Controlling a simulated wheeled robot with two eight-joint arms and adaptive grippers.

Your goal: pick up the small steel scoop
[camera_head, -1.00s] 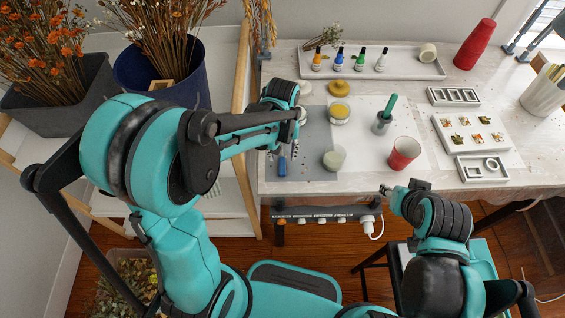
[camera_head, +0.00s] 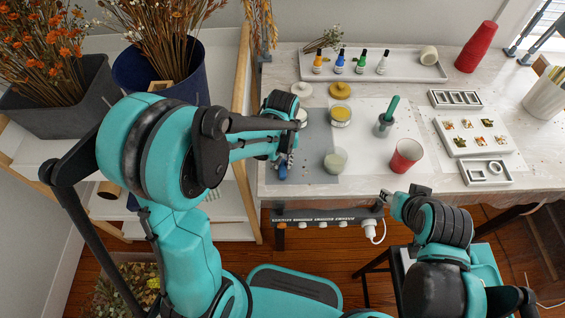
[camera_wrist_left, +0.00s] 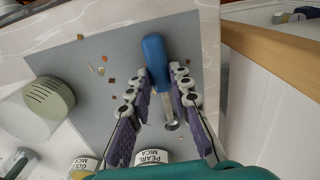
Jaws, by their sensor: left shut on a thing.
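The small steel scoop has a blue handle and a small round steel bowl. Its handle (camera_wrist_left: 155,58) shows in the left wrist view, with the bowl (camera_wrist_left: 172,125) toward the gripper's palm. My left gripper (camera_wrist_left: 160,76) is shut on the scoop around the lower handle and neck, one finger on each side. In the head view the blue handle end (camera_head: 281,173) shows just below my left gripper (camera_head: 284,160), over the grey mat; the bowl is hidden there. I cannot tell whether the scoop still touches the mat. My right gripper (camera_head: 389,195) is at the table's front edge, its fingers unclear.
The grey mat (camera_head: 316,138) holds loose specks. A pale-green cup (camera_head: 335,160) and a yellow-lidded jar (camera_head: 340,113) stand right of the scoop. A red cup (camera_head: 406,155) and a green-handled tool in a grey holder (camera_head: 385,122) stand farther right. Dropper bottles stand in a back tray (camera_head: 405,72).

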